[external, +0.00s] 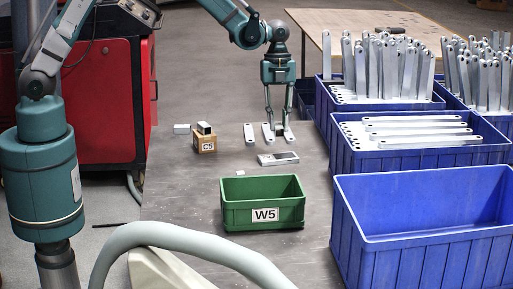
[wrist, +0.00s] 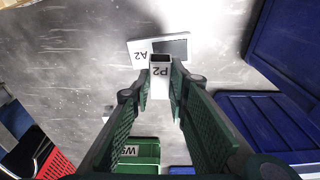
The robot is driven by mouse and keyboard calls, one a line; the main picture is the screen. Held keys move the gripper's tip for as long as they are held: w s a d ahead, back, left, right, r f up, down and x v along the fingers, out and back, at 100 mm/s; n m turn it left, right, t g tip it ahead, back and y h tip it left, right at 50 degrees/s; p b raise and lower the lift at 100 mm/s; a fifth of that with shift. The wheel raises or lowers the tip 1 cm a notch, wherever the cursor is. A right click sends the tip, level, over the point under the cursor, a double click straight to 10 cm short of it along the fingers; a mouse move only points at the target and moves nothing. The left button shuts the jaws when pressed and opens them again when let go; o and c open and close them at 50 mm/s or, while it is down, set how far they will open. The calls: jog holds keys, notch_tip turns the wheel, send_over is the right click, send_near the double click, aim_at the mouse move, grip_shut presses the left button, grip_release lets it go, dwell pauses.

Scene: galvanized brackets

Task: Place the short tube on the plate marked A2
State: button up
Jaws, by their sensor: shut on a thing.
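The short tube, a hollow square metal tube labelled P2 (wrist: 160,82), is between the fingers of my gripper (wrist: 162,88) in the wrist view, with its dark open end showing. The tube is hard to make out there among the pale pieces. The plate marked A2 (wrist: 143,55) is white with a dark grey area, and lies flat; it also shows in the external view (external: 278,158). In the wrist view the tube overlaps the plate's lower edge; contact cannot be told.
A green W5 bin (external: 263,216) stands in front of the plate. Blue bins (external: 420,235) with brackets line the right. A C5 block (external: 204,144) with a small piece on top stands left. A pale narrow piece (external: 249,134) lies beside my gripper.

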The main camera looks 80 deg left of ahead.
aim_at(278, 125)
jog(key=shift+f+b, duration=0.3)
jog(key=shift+f, duration=1.6)
jog(key=shift+f+b, duration=0.45)
jog(key=shift+f, duration=1.45)
jog(key=shift+f, duration=0.2)
jog(key=o, duration=0.9)
jog(key=shift+r, duration=0.2)
jog(key=r, duration=0.4)
jog(key=a+r+p, duration=0.1)
jog(key=r, duration=0.3)
jog(key=r+p, duration=0.1)
jog(key=r, duration=0.3)
jog(key=shift+a, duration=0.4)
